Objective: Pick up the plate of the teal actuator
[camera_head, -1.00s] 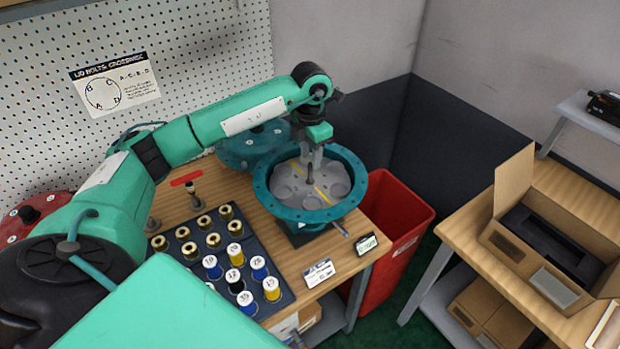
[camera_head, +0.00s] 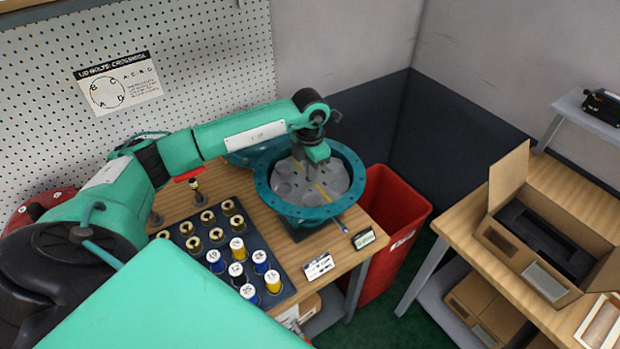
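The teal actuator (camera_head: 296,213) is a round open housing with a bolt-holed rim on the wooden bench. Its grey plate (camera_head: 325,190) lies inside, with round recesses and a yellow line across it. My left gripper (camera_head: 303,168) points down over the far part of the plate, inside the ring of the rim. Its fingers are small and partly hidden by the wrist, so I cannot tell whether they are open or touch the plate. My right gripper is out of view.
A dark tray (camera_head: 268,298) of brass, blue, yellow and black cylinders stands left of the actuator. A teal lid (camera_head: 240,157) lies behind, partly covered by my arm. A red-handled tool (camera_head: 190,176) stands behind the tray. A red bin (camera_head: 385,240) is at right.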

